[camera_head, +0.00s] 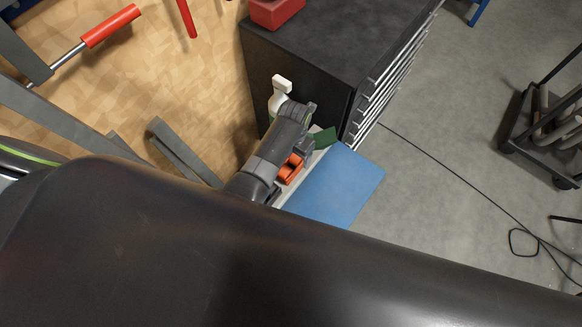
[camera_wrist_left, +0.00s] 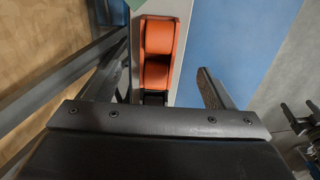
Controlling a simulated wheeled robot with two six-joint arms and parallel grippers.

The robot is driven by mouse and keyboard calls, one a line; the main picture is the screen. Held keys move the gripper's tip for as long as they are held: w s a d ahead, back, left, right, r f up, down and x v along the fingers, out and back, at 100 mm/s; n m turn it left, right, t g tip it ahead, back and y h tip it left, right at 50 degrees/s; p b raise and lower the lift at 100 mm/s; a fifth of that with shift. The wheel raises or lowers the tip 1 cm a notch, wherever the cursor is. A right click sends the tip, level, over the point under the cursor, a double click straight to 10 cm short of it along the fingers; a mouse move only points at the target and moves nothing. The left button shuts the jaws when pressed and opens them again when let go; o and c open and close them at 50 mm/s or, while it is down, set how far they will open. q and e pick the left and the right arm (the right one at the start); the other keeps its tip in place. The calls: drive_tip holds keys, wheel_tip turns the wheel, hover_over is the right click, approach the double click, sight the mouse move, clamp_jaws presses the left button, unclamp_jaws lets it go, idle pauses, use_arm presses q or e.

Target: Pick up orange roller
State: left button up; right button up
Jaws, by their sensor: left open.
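Orange also shows beside my left arm in the head view (camera_head: 290,169), partly covered by the arm. My left gripper (camera_wrist_left: 163,62) is open, with one finger on each side of the rollers in the picture; I cannot tell the height gap. In the head view the gripper (camera_head: 304,146) is mostly hidden by its own wrist. My right gripper is not in view.
A blue panel (camera_head: 335,187) lies right of the rollers, with a green piece (camera_head: 324,138) at its upper end. A dark drawer cabinet (camera_head: 330,45) stands behind, with a red box (camera_head: 275,11) on top. Grey floor is open at right, crossed by a cable (camera_head: 465,185).

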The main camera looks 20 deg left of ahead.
sight(292, 168)
use_arm(q)
wheel_tip(292, 168, down, 3)
drive_tip(key=shift+r+b, duration=0.15)
drive_tip(key=shift+b, duration=0.65)
drive_tip(key=shift+f+b, duration=0.5)
drive_tip(key=f+b, duration=0.4)
drive_tip(key=shift+s+a+f+b, duration=0.15)
drive_tip(key=shift+a+b, duration=0.05)
drive_tip(key=shift+b, duration=0.1)
drive_tip(key=c, duration=1.4)
drive_tip(key=shift+c, duration=0.4)
drive_tip(key=shift+r, duration=0.2)
